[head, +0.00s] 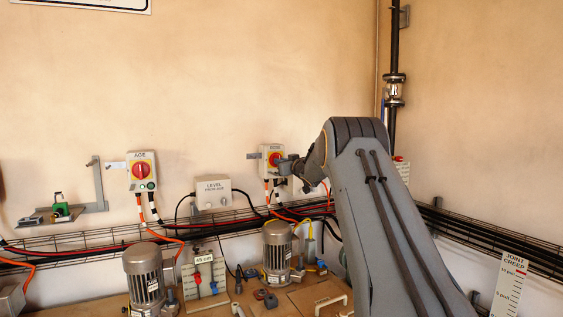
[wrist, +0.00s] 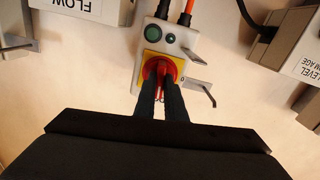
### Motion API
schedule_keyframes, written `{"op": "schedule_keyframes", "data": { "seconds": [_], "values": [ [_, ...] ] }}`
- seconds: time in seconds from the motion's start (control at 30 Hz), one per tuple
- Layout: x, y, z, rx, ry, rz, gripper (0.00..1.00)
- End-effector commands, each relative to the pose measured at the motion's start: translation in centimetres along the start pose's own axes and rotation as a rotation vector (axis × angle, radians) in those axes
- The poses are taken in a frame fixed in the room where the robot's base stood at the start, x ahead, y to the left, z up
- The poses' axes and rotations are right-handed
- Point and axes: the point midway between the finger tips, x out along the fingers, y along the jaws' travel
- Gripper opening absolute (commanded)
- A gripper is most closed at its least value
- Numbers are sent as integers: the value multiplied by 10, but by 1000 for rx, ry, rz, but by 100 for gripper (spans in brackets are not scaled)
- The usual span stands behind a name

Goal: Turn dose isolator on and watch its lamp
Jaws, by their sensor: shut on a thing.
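The dose isolator (head: 264,150) is a pale box labelled DOSE on the back wall, with a red rotary handle on a yellow plate. In the wrist view the isolator's yellow plate (wrist: 152,60) and red handle (wrist: 161,68) sit at top centre. My gripper (wrist: 161,82) is shut on the red handle, its fingers covering part of it. In the head view my gripper (head: 284,165) is at the isolator's front and hides part of it.
An isolator labelled AGE (head: 142,172) hangs to the left, with a LEVEL box (head: 212,193) between. A metal bracket (wrist: 198,94) is beside the dose handle. Motors (head: 277,250) stand on the bench below. Cables and a wire tray (head: 80,242) run along the wall.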

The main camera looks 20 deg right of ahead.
Motion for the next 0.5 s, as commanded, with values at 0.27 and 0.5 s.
{"op": "schedule_keyframes", "data": {
  "seconds": [0.27,0.5],
  "values": [
    [0,0,2,103,-3,1,0],
    [0,0,2,130,-3,1,0]
  ]
}}
